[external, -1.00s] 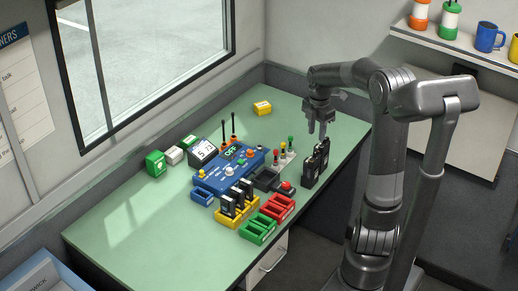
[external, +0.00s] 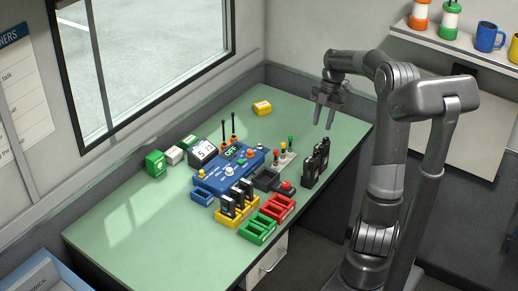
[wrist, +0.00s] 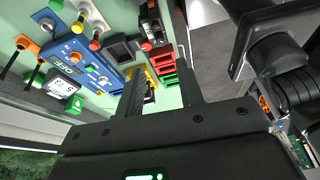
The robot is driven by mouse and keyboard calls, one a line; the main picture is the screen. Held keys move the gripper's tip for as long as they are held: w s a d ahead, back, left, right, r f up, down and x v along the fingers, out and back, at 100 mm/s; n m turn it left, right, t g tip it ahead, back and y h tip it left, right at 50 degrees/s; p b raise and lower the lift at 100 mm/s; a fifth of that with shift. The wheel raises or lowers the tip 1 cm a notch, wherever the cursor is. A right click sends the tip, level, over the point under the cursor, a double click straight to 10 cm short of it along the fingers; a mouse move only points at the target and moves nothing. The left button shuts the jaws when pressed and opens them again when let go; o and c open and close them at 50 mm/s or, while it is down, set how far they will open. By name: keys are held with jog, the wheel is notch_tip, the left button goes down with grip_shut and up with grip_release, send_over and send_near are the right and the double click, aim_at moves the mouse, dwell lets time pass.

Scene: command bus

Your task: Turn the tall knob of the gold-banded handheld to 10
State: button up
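Two black handhelds stand upright side by side near the desk's right edge, a nearer one (external: 308,172) and a farther one (external: 323,153). No gold band or knob number can be made out on either. Dark handhelds (wrist: 149,22) also show at the top of the wrist view. Several black handhelds (external: 237,199) sit in the yellow charger at the desk's front. My gripper (external: 323,122) hangs above and behind the standing pair, fingers pointing down, apart and empty. Its two dark fingers (wrist: 159,55) are also spread in the wrist view.
A blue console (external: 213,178) with knobs and a display fills the desk's middle. Red (external: 278,208) and green (external: 258,230) trays lie in front. Small coloured knobs stand left of the handhelds.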

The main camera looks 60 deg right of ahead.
aim_at(316, 152)
jog(key=shift+y, duration=0.3)
jog(key=x, duration=1)
jog(key=shift+d+f, duration=0.1)
jog(key=shift+f, duration=0.25)
grip_shut()
